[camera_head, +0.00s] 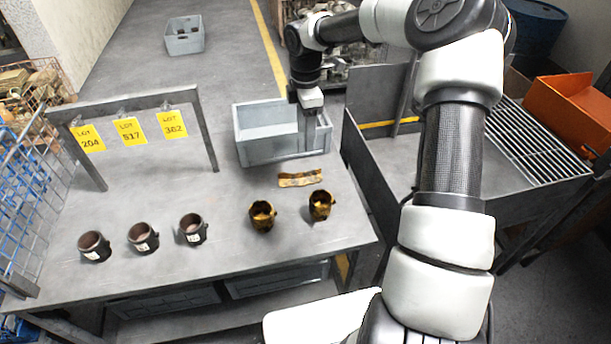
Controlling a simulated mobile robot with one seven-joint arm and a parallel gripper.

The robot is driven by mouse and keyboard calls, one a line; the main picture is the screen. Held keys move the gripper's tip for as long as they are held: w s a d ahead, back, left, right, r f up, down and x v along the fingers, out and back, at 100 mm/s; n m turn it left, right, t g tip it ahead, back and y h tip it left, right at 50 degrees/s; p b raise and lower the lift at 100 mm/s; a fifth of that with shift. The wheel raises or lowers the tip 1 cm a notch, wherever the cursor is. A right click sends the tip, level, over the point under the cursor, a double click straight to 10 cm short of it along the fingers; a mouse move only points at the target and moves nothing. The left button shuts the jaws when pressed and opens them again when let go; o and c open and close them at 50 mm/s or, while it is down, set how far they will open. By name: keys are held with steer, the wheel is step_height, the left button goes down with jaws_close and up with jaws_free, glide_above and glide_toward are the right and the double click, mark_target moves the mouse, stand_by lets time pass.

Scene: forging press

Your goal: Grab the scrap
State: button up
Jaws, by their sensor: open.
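A flat, uneven brass-brown strip, which looks like the scrap (300,178), lies on the grey table (240,235) just in front of a grey crate. My gripper (316,150) points down above the table, over or in front of the right end of that crate. It is above and behind the strip in the picture, apart from it. Its jaws are open and hold nothing that I can see. The exact height of the fingertips above the table is hard to judge.
The grey crate (253,153) looks empty. Two brass-coloured cups (262,217) and three dark labelled cups (144,240) stand along the table's front. A frame with yellow lot tags (130,131) stands at left. A dark-walled bench with a grate (540,150) is at right.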

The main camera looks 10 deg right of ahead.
glide_above(304, 180)
step_height(304, 180, down, 11)
steer(key=shift+s+d+r, duration=0.1)
steer(key=shift+s, duration=0.05)
steer(key=shift+f, duration=2.7)
steer(key=c, duration=1.2)
